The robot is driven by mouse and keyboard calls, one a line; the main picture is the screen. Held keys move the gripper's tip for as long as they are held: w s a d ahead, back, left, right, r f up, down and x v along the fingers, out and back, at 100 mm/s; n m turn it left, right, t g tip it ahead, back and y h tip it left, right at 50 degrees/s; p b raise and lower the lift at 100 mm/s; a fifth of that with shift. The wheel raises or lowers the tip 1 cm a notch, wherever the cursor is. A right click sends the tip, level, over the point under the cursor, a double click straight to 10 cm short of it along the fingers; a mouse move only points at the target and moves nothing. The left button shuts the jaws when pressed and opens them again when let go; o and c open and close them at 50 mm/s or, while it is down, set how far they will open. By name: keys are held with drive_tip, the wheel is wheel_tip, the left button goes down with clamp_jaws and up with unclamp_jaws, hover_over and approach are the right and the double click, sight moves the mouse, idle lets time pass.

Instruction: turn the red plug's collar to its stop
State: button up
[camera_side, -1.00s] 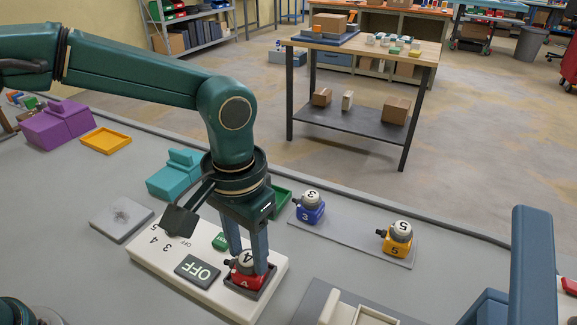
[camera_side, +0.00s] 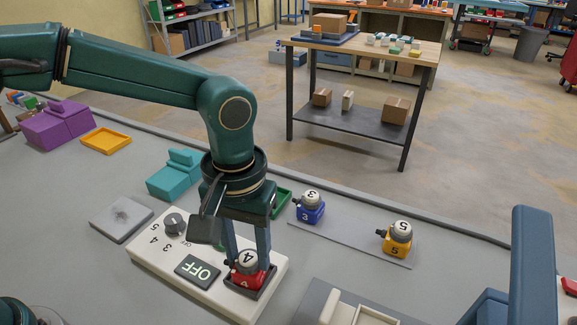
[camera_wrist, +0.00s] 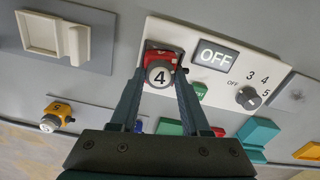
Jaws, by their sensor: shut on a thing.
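The red plug (camera_side: 243,281) sits upright in the dark socket at the right end of the white socket box (camera_side: 219,304). Its grey collar, marked 4, is on top (camera_side: 248,260). My gripper (camera_side: 249,266) points down with its fingers on both sides of the collar, shut on it. In the wrist view the grey collar (camera_wrist: 159,75) is between the fingertips, with the red body (camera_wrist: 165,55) behind it. The box's display (camera_wrist: 214,55) reads OFF. A grey dial (camera_wrist: 249,98) with numbers 3, 4, 5 is on the same box.
A blue plug (camera_side: 311,214) and a yellow plug (camera_side: 397,245) stand on a grey strip (camera_side: 352,238) to the right. A teal block (camera_side: 174,180) and a grey pad (camera_side: 121,219) lie behind and left. A blue post (camera_side: 533,260) rises at the right.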

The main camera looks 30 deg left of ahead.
drive_tip(key=shift+n, duration=1.5)
drive_tip(key=o, duration=1.4)
drive_tip(key=shift+c, duration=0.2)
drive_tip(key=shift+r, duration=3.05)
